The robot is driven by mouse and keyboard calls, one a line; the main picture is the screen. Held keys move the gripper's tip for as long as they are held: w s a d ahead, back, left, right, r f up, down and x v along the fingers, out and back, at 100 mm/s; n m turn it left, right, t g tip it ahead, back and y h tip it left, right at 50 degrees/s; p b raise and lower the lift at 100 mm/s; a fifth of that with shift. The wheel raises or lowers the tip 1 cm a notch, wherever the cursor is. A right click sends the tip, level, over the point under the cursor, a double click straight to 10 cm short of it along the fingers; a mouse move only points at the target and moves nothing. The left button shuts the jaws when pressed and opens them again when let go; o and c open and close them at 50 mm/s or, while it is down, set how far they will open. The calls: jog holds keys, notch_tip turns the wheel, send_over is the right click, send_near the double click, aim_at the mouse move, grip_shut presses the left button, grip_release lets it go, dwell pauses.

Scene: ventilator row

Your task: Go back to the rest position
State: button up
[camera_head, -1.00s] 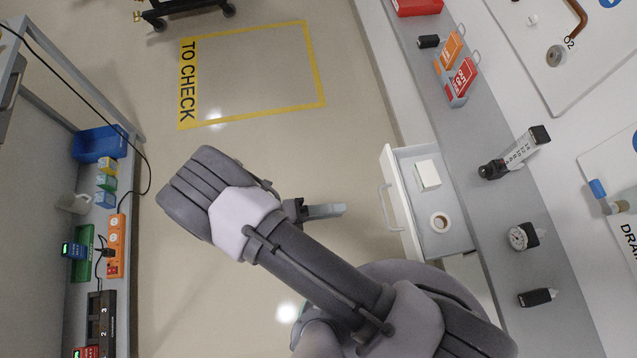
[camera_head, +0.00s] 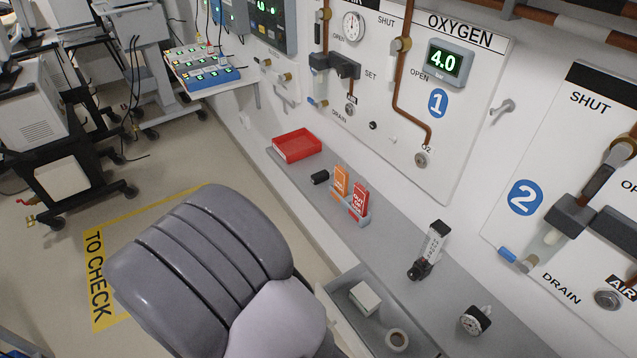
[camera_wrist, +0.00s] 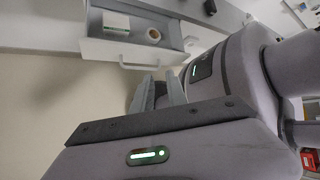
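My gripper (camera_wrist: 160,92) shows in the wrist view, its two grey fingers apart with a gap between them. I see nothing held in the gap. In the head view my gripper is out of sight; only a large grey link of my arm fills the lower middle. In the wrist view an open white drawer (camera_wrist: 100,54) lies beyond the fingertips, apart from them. It holds a white box (camera_wrist: 117,22) and a roll of tape (camera_wrist: 153,35).
A grey shelf (camera_head: 390,235) along the wall bears a red tray (camera_head: 297,145), orange and red tags (camera_head: 359,200), a flowmeter (camera_head: 428,250) and a gauge (camera_head: 475,320). Wheeled carts (camera_head: 75,175) stand at the left. The yellow TO CHECK floor area (camera_head: 98,275) is partly hidden by my arm.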

jog(key=s+d+r+m+t+y, duration=0.1)
jog(key=d+r+m+y, duration=0.5)
jog(key=m, duration=1)
jog(key=s+d+r+m+t+y, duration=0.1)
jog(key=d+r+m+t+y, duration=0.3)
jog(key=d+r+m, duration=0.7)
notch_tip(320, 180, up, 5)
jog(key=m+y, duration=0.1)
jog(key=m, duration=0.4)
jog(key=shift+s+d+m+y, duration=0.15)
jog(key=shift+d+m+y, duration=0.25)
